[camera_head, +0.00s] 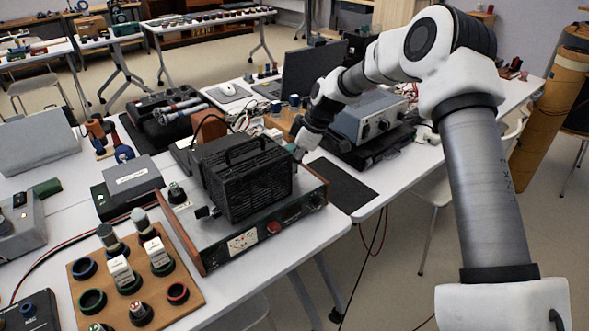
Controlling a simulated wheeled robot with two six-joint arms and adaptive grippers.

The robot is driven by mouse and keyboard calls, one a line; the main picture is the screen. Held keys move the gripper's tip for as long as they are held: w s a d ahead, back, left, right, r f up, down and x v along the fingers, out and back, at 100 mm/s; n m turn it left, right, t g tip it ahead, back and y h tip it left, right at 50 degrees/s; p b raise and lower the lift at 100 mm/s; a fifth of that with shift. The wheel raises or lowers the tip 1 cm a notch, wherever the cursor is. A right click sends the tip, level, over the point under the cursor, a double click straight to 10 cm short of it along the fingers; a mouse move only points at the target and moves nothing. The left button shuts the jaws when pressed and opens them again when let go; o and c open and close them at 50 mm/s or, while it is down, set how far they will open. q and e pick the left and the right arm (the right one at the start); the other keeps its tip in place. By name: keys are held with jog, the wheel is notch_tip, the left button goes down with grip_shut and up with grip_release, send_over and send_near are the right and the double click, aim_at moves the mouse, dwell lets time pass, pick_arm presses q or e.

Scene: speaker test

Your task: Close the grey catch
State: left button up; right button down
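A black box with a ribbed front and a top handle (246,178) stands on a wood-sided device with a metal front panel (265,237). My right arm comes in from the right and bends down behind the box's right side. My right gripper (299,152) is at the box's upper right edge. It is small and partly hidden, so I cannot tell whether its fingers are open or touching anything. I cannot make out the grey catch; it may be hidden by the box or the gripper. My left gripper is not in view.
A wooden board with ring holders and plugs (185,300) lies at the front left. A grey instrument (372,117) and a laptop (312,72) stand behind my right arm. A dark mat (338,184) lies bare right of the box. A dark case (128,187) is to its left.

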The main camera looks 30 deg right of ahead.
jog(key=shift+f+n+g+y, duration=0.15)
jog(key=shift+n+g+y, duration=0.15)
jog(key=shift+n, duration=0.7)
jog(key=n+g, duration=0.1)
jog(key=n, duration=0.1)
jog(key=shift+n, duration=0.3)
jog(key=n+g, duration=0.1)
jog(key=n, duration=0.1)
jog(key=n+p, duration=0.1)
jog(key=n, duration=0.1)
jog(key=shift+w+n+g+y, duration=0.15)
jog(key=shift+n+g+y, duration=0.15)
jog(key=shift+g, duration=0.1)
jog(key=shift+f, duration=0.1)
jog(key=c, duration=1.2)
grip_release()
jog(key=shift+a, duration=0.1)
jog(key=shift+c, duration=0.2)
jog(key=shift+w, duration=0.1)
